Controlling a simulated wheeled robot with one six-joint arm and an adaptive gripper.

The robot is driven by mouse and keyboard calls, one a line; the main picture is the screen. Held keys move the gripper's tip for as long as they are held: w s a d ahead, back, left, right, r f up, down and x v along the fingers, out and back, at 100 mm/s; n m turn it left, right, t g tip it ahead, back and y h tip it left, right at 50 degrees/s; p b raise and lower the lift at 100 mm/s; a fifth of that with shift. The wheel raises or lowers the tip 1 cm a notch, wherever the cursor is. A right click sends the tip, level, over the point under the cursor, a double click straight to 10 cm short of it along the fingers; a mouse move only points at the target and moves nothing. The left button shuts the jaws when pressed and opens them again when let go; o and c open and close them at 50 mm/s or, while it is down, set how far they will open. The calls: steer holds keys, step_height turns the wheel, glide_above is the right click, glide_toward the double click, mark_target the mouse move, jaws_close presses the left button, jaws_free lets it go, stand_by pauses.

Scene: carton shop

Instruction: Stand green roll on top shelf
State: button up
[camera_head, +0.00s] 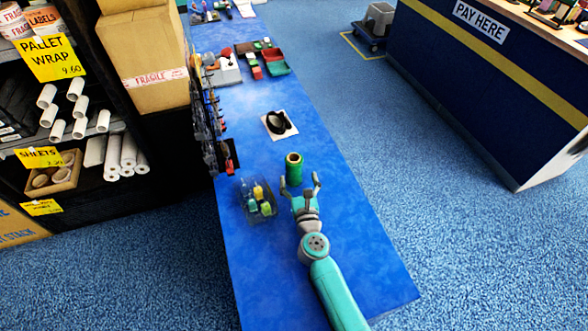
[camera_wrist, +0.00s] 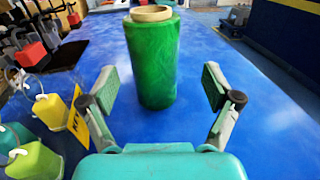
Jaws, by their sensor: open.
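The green roll (camera_head: 293,168) stands upright on the blue counter, with a pale core ring at its top. In the wrist view the green roll (camera_wrist: 153,62) stands straight ahead, between and just beyond the fingertips. My gripper (camera_head: 305,187) is open and low over the counter. Its two fingers (camera_wrist: 160,87) are spread wide to either side of the roll, and neither touches it. The shelf unit at the left holds white rolls on a middle shelf (camera_head: 112,128) and label rolls on a higher shelf (camera_head: 18,48).
A hanging tool rack (camera_head: 208,130) lines the counter's left edge. A black object on a white pad (camera_head: 279,123) lies beyond the roll. The counter (camera_head: 345,235) is clear to the right.

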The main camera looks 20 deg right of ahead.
mark_target(295, 174)
steer(key=w, duration=0.1)
steer(key=w+r, duration=0.1)
steer(key=w, duration=0.1)
steer(key=shift+w+a, duration=0.1)
steer(key=shift+w, duration=0.15)
steer(key=shift+w+f, duration=0.15)
steer(key=shift+w, duration=0.55)
steer(key=c, duration=1.5)
steer(key=shift+c, duration=0.4)
steer(key=shift+r, duration=0.25)
